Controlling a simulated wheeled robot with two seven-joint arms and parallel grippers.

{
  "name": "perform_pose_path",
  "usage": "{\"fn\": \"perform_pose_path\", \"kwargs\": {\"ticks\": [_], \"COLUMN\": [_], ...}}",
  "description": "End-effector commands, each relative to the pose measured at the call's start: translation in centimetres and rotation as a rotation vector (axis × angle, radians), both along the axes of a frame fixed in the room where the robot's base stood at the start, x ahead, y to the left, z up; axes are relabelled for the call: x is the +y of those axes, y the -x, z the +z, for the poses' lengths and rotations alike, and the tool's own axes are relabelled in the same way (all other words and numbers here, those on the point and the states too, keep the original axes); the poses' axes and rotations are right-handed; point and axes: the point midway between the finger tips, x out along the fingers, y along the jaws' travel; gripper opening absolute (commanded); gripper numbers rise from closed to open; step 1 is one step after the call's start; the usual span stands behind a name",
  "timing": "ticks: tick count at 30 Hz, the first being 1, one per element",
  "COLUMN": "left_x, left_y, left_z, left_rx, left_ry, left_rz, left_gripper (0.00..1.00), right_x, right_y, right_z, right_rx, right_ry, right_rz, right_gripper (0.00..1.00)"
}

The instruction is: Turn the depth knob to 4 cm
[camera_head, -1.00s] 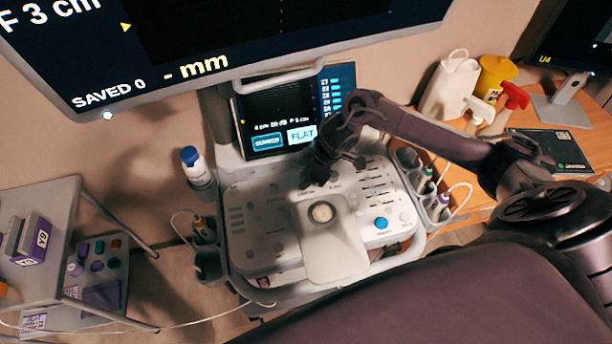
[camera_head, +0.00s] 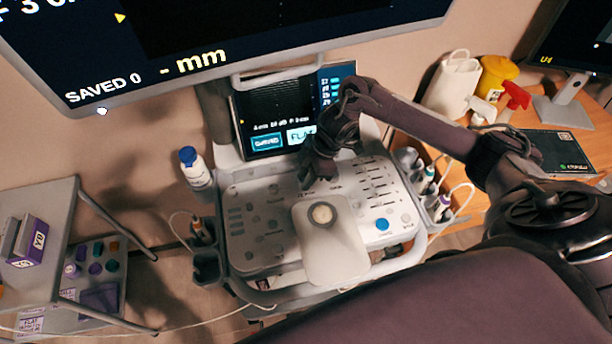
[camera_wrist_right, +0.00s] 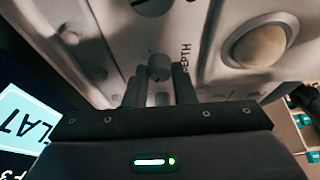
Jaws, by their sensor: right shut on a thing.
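The depth knob (camera_wrist_right: 158,69) is a small grey dial beside the printed word DEPTH in the right wrist view. My right gripper (camera_wrist_right: 159,88) is shut on it, one dark finger on each side. In the head view my right gripper (camera_head: 306,184) reaches down to the control panel (camera_head: 262,236) and hides the knob. The console screen (camera_head: 275,105) behind it shows a small blurred line that seems to begin with "4 cm". My left gripper is not in view.
A pale pad with a round trackball (camera_head: 322,214) lies just in front of the gripper. A blue button (camera_head: 382,224) is to its right. A white bottle (camera_head: 195,168) stands left of the panel. Probes in holders (camera_head: 432,190) flank the right side.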

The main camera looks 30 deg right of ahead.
Motion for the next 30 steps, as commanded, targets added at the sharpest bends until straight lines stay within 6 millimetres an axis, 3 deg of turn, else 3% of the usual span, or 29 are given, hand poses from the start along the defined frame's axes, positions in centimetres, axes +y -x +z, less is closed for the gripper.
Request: {"fn": "perform_pose_path", "kwargs": {"ticks": [3, 4, 9, 20, 30], "left_x": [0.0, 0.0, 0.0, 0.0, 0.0], "left_y": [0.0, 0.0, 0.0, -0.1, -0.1], "left_z": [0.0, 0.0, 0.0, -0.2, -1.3], "left_rx": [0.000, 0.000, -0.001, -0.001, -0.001], "left_ry": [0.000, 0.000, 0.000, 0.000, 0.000], "left_rz": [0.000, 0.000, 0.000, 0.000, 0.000], "left_gripper": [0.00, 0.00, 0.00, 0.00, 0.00], "right_x": [0.0, 0.0, 0.0, -0.3, -2.4], "right_y": [-0.2, -0.2, -0.1, -0.1, 0.4], "right_z": [0.2, 0.2, 0.1, 0.7, 5.6], "right_rx": [-0.004, -0.005, -0.003, -0.003, -0.005], "right_ry": [-0.001, -0.001, 0.000, 0.000, 0.001], "right_rz": [-0.002, -0.002, -0.002, -0.002, -0.002], "right_gripper": [0.01, 0.24, 0.45, 0.45, 0.45]}}
